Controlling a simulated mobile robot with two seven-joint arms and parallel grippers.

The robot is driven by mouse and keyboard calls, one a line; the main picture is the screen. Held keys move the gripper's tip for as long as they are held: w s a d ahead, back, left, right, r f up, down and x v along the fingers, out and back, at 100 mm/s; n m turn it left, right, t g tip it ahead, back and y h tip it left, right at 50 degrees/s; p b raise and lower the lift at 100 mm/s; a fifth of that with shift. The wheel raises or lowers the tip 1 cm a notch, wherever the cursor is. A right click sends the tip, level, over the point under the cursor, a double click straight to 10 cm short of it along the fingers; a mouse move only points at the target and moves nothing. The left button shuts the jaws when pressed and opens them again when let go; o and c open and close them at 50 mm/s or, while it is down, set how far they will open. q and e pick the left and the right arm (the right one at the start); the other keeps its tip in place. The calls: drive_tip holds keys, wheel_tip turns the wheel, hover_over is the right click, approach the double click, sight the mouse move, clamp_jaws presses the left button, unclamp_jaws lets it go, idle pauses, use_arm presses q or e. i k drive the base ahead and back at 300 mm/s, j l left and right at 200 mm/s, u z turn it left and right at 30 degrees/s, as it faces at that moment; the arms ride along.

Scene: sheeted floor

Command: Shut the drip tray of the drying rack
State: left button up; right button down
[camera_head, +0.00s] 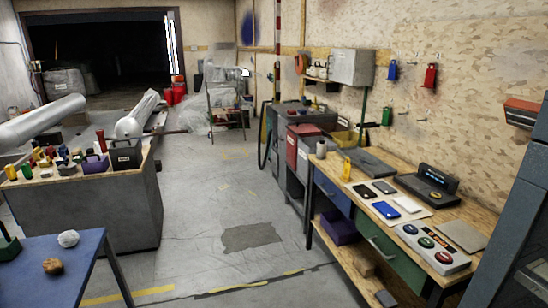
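I cannot make out a drying rack or its drip tray in the head view. A dark green object (8,246) is cut off by the left edge on a blue table (45,270); I cannot tell what it is. Neither of my grippers is in view.
A white lump (68,238) and a brown lump (53,266) lie on the blue table. A wooden workbench (330,172) with drawers lines the right wall. The floor (205,210) between is clear.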

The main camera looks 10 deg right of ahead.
sight(372, 166)
drive_tip(key=i, duration=1.45)
